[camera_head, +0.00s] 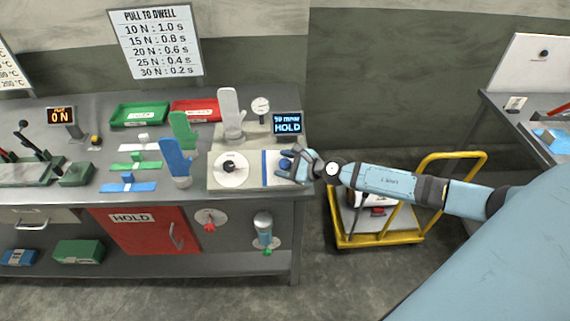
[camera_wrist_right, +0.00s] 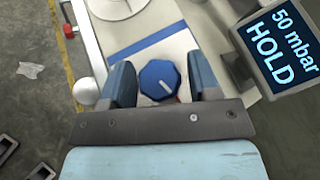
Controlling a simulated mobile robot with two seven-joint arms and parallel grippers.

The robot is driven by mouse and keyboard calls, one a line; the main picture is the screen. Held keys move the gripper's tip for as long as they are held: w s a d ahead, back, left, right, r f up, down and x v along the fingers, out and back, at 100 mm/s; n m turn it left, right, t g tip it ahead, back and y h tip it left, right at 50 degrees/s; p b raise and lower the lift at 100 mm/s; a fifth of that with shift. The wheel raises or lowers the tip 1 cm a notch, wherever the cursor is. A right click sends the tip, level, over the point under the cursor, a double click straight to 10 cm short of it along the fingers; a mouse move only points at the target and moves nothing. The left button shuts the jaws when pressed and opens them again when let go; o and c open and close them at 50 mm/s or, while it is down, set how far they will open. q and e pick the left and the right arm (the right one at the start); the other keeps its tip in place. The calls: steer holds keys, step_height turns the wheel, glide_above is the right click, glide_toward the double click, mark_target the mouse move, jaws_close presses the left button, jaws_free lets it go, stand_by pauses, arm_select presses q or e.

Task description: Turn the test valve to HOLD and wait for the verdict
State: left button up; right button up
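A blue faceted knob (camera_wrist_right: 159,82) with a slanted white pointer line is on the test panel (camera_head: 216,188); it also shows in the head view (camera_head: 285,163). My right gripper (camera_wrist_right: 162,88) is at this knob, one finger on each side, with a visible gap on the right; it comes from the right in the head view (camera_head: 288,167). The display (camera_wrist_right: 277,45) reads "50 mbar HOLD" and also stands behind the panel in the head view (camera_head: 287,123). A black knob (camera_head: 229,166) sits on a white disc to the left. My left gripper is out of view.
A white hand form (camera_head: 230,110) and a round gauge (camera_head: 261,105) stand behind the panel. Green (camera_head: 183,131) and blue (camera_head: 176,160) gloves stand left of it. Red (camera_head: 196,110) and green (camera_head: 139,115) trays lie behind. A yellow cart (camera_head: 375,241) is on the floor right of the bench.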

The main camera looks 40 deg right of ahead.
steer(key=shift+o, duration=0.5)
steer(key=shift+s+d, duration=0.2)
steer(key=shift+s, duration=0.1)
steer(key=b+v, duration=0.6)
steer(key=v, duration=0.7)
steer(key=shift+r, duration=0.1)
steer(key=shift+s, duration=0.1)
